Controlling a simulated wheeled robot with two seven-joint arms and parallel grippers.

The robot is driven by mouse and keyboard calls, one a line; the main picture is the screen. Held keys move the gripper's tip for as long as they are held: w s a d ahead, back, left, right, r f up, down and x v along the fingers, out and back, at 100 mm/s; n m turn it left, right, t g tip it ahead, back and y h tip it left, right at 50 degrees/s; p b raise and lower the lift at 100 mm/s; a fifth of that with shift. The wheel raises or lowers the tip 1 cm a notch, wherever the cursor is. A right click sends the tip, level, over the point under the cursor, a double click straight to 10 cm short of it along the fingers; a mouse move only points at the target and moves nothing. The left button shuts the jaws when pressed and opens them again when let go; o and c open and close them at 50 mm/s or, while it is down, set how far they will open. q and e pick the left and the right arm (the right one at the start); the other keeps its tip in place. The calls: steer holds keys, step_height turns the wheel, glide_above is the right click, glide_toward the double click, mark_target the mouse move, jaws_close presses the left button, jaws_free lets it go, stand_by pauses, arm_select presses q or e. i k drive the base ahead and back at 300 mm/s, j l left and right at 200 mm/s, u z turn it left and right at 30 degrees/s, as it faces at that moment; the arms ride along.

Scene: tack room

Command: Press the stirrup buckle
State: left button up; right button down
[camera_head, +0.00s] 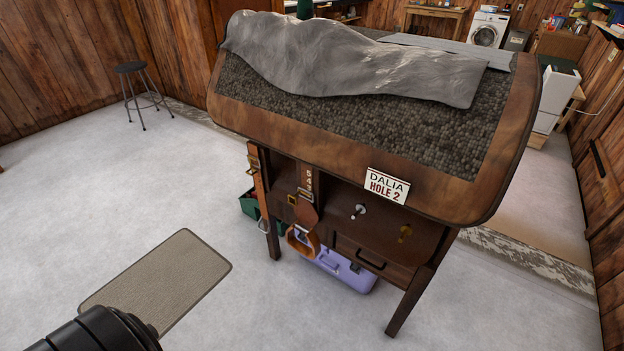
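A wooden stand with a padded, dark woven top (390,125) stands in the middle of the head view. A leather strap (308,177) with pale number marks hangs on its front, with a small metal buckle (305,194) partway down. A brown stirrup (303,241) hangs at its lower end. A second, tan strap (260,190) hangs to the left at the stand's corner, with a metal stirrup-like loop (262,225) near its end. Neither gripper's fingers show. A black part of my arm enters at the bottom left, well apart from the straps.
A sign (387,186) reads "DALIA HOLE 2". Right of the straps are a silver knob (357,211), a brass fitting (405,233) and a drawer handle (371,259). A purple case (345,272) and green box (249,205) sit below. A mat (158,280) lies on open floor left.

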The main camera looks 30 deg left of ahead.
mark_target(291, 201)
steer(key=u, duration=0.95)
